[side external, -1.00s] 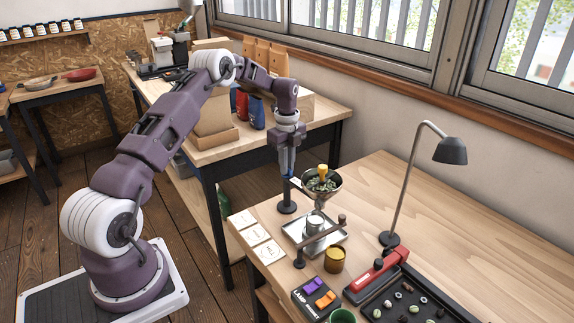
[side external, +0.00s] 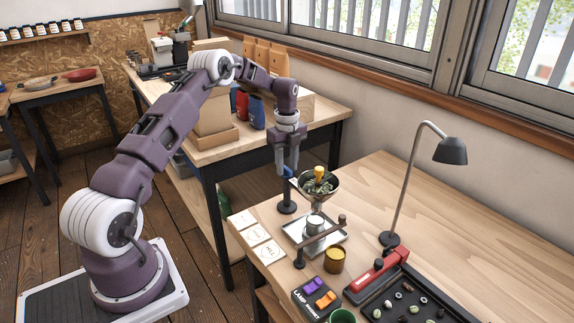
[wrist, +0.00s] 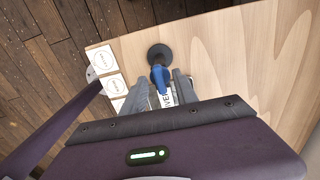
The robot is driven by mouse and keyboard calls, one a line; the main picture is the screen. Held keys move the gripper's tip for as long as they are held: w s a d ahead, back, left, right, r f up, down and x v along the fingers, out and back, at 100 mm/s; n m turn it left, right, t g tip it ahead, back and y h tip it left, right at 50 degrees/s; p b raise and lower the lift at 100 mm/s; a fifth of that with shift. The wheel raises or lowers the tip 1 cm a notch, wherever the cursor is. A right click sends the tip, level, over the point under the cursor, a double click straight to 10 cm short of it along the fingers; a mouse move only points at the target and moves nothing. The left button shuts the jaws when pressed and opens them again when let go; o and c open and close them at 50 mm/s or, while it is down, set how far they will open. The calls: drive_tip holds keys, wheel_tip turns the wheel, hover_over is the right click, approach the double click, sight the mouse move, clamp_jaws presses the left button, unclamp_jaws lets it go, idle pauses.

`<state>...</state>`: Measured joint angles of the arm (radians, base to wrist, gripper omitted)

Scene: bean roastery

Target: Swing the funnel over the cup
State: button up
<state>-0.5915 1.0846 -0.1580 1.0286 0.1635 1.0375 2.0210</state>
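The metal funnel (side external: 327,196) holds dark green pieces and a yellow-topped item. It is carried beside a dark post on a round base (side external: 287,208). Its narrow lower end appears just above a small metal cup (side external: 314,225) on a silver tray (side external: 299,233); exact alignment is hard to tell. My gripper (side external: 288,168) is above the post at the funnel's blue handle (side external: 287,172). In the wrist view its fingers stand apart on both sides of the blue handle (wrist: 159,76). The funnel and cup are hidden in the wrist view.
White cards (side external: 258,236) lie along the table's left edge. The table's back right is clear.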

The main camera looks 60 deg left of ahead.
wheel_tip(320, 180, up, 7)
drive_tip(key=shift+r, duration=0.1)
idle(0.4)
drive_tip(key=s+d+r+n+t+y, duration=0.1)
drive_tip(key=s+d+r+n, duration=0.35)
drive_tip(key=d+r, duration=0.4)
drive_tip(key=s+d+r+n+t, duration=0.1)
drive_tip(key=s+d+r+n, duration=0.2)
drive_tip(key=s+d+r, duration=0.35)
drive_tip(key=s+d+r+n+t, duration=0.2)
drive_tip(key=s+d+r+n, duration=0.35)
drive_tip(key=s+d, duration=0.35)
drive_tip(key=s+d+f+n, duration=0.1)
drive_tip(key=s+n, duration=0.1)
drive_tip(key=s, duration=0.4)
drive_tip(key=s+d+f+n+t+h, duration=0.1)
drive_tip(key=s+d+f+n, duration=0.1)
drive_tip(key=s, duration=0.5)
drive_tip(key=shift+s+d+f+n+t, duration=0.2)
drive_tip(key=shift+f+n+t, duration=0.1)
drive_tip(key=shift+n, duration=0.3)
